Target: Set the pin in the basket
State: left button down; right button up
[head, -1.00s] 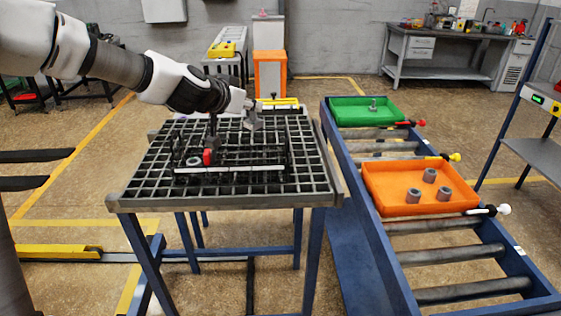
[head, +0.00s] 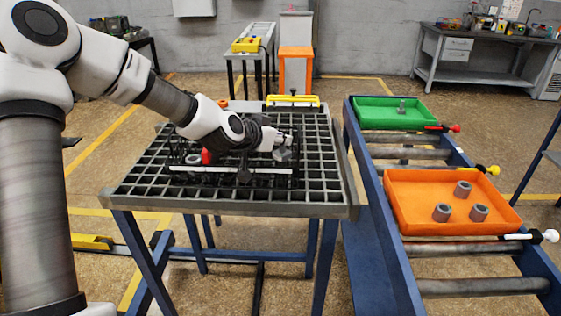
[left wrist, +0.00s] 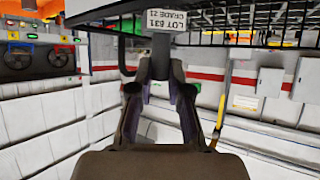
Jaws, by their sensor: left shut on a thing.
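My left gripper (head: 279,146) is low over the right part of the black wire basket (head: 230,170). It is shut; its dark fingers (left wrist: 163,78) close together in the left wrist view. A small grey piece (head: 284,155) at the end of the arm looks like the pin, but its shape and the grip are mostly hidden. I cannot tell whether it touches the basket. The basket stands on a dark grid table (head: 135,192) and has a red part (head: 206,156) on its left. The left wrist view shows basket wires and a lot label (left wrist: 167,20). My right gripper is not in view.
A roller conveyor (head: 470,289) on the right carries a green tray (head: 375,113) with a grey upright part (head: 402,106) and an orange tray (head: 415,222) with three grey rings. A yellow-topped item (head: 293,100) stands behind the grid table.

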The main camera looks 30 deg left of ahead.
aim_at(279, 155)
pick_arm(q)
jog(key=f, duration=0.3)
jog(key=shift+s+f+b, duration=0.3)
jog(key=shift+s+f, duration=0.1)
jog(key=shift+w+f, duration=0.25)
jog(key=shift+f, duration=0.05)
jog(key=shift+s, duration=0.1)
jog(key=shift+s+f, duration=0.1)
jog(key=c, duration=1.1)
grip_release()
